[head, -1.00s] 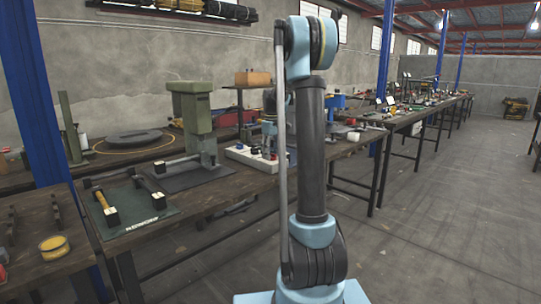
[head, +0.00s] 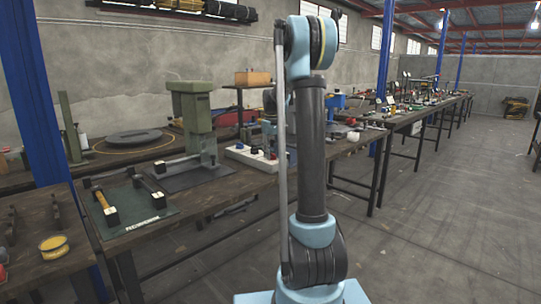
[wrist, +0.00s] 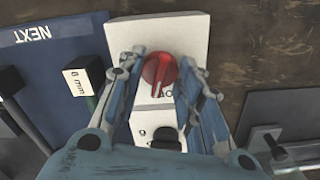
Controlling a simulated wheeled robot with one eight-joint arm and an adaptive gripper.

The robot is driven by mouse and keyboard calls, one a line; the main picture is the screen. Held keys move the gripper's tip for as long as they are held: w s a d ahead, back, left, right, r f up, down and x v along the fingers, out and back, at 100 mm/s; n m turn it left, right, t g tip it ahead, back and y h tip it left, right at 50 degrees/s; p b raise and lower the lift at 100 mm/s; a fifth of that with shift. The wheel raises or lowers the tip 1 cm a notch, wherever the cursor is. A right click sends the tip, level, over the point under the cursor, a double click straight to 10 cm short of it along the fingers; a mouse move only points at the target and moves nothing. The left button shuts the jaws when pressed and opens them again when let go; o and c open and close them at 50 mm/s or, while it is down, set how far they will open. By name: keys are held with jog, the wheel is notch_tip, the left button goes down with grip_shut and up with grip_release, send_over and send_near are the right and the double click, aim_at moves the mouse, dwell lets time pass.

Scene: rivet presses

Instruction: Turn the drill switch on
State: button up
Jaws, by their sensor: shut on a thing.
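The drill switch is a red rotary knob (wrist: 160,74) on a white box (wrist: 172,30), seen in the wrist view. A black knob (wrist: 166,138) sits lower on the same white surface. My gripper (wrist: 161,70) has its two fingers on either side of the red knob and is shut on it. In the head view, the white box (head: 243,157) lies on the workbench beside the green press (head: 195,115). My arm hides most of the gripper there, and the knob's grip cannot be made out.
A blue mat (wrist: 55,50) marked NEXT lies left of the box, with a block labelled 8 mm (wrist: 84,84). A metal fixture (wrist: 285,145) is at lower right in the wrist view. The floor (head: 430,220) right of the benches is clear.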

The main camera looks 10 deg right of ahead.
jog(key=m, duration=0.5)
jog(key=shift+m, duration=0.3)
jog(key=m, duration=0.4)
jog(key=shift+m, duration=0.3)
jog(key=shift+s, duration=0.1)
jog(key=o, duration=1.1)
jog(key=shift+r, duration=0.15)
notch_tip(320, 180, up, 12)
jog(key=shift+f, duration=0.2)
